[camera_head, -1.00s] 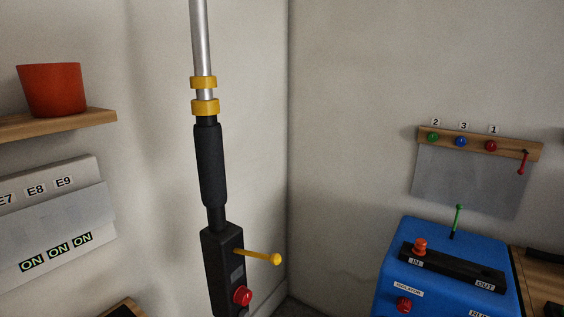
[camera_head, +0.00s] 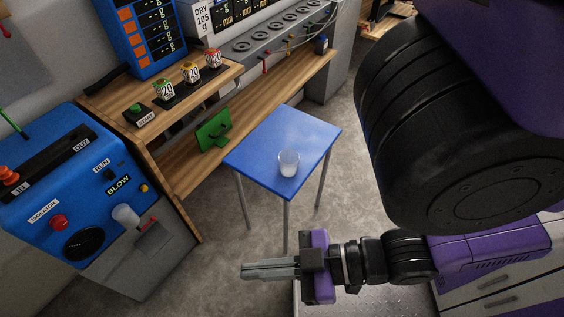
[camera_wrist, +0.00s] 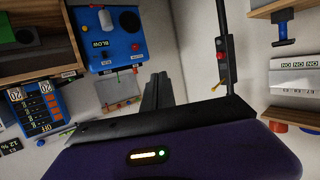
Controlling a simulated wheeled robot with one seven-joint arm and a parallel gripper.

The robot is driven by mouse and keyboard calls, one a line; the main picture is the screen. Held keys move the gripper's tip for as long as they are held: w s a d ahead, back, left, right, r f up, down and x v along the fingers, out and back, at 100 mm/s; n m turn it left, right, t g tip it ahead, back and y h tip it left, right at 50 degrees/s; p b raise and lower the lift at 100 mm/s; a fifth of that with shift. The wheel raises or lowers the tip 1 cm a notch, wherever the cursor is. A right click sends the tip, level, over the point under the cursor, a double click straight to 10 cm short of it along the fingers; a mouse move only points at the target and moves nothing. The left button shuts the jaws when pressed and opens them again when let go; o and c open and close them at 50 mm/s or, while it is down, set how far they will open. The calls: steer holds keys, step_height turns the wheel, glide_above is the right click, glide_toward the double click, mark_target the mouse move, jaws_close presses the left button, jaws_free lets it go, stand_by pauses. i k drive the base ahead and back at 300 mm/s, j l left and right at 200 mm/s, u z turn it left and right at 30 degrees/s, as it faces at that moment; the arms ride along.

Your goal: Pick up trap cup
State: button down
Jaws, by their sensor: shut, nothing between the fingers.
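A small clear cup (camera_head: 288,163), which looks like the trap cup, stands upright on a small blue table (camera_head: 262,135) in the middle of the head view. My gripper (camera_head: 243,270) is in front of the table and lower in the picture, apart from the cup, with its fingers pointing left. The fingers are together and empty. In the wrist view my gripper (camera_wrist: 158,78) also shows closed, and I cannot make out the cup there.
A blue machine (camera_head: 60,190) with knobs and a grey lower part stands at left. A wooden bench (camera_head: 180,160) with small numbered items and a green stand (camera_head: 214,131) runs behind the table. White drawers (camera_head: 490,285) are at lower right. Grey floor surrounds the table legs.

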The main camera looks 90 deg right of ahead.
mark_target(288, 159)
steer(key=k+j+z, duration=0.25)
steer(key=j+z, duration=0.2)
steer(key=j, duration=0.3)
steer(key=k+j+z, duration=0.25)
